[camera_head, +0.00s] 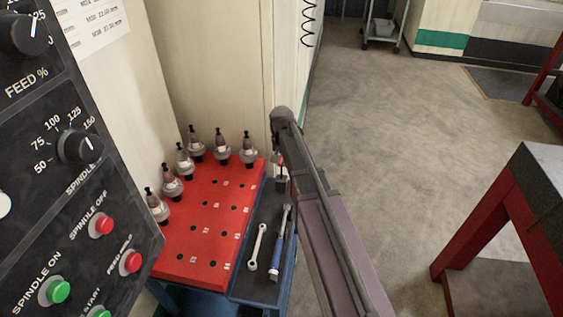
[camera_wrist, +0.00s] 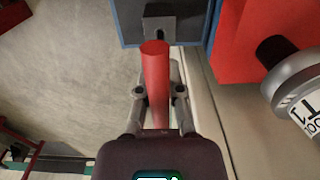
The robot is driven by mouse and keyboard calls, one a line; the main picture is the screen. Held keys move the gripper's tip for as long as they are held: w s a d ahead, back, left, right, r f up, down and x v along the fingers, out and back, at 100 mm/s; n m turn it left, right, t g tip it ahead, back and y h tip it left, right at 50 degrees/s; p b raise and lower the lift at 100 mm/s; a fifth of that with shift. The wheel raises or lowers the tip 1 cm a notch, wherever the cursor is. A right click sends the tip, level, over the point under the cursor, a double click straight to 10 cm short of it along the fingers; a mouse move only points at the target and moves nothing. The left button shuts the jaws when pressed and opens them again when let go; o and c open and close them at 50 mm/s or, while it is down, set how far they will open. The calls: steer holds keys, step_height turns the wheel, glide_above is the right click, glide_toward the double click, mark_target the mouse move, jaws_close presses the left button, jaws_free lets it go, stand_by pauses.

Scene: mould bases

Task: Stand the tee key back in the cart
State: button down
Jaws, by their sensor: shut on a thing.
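The tee key (camera_wrist: 155,85) shows its red bar between my fingers in the wrist view. A short dark piece, which looks like its shank, shows between the bar's far end and a grey block (camera_wrist: 157,11). My gripper (camera_wrist: 159,92) is shut on the red bar. In the head view my gripper is mostly hidden by my arm, above the far end of the cart's dark tray (camera_head: 248,283). The block (camera_head: 281,185) stands at that end, with a thin dark shank just above it. I cannot tell whether the shank's tip is inside the block.
A wrench (camera_head: 257,247) and a blue-handled tool (camera_head: 276,262) lie on the dark tray. The red top (camera_head: 215,225) beside it carries several tool holders (camera_head: 221,148). A machine panel (camera_head: 75,200) is at left; a red-framed table (camera_head: 490,215) at right. Open floor lies between.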

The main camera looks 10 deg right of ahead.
steer(key=shift+f+b, duration=1.55)
steer(key=shift+f, duration=0.05)
steer(key=shift+f, duration=0.15)
steer(key=c, duration=0.7)
jaws_free()
steer(key=shift+r, duration=0.25)
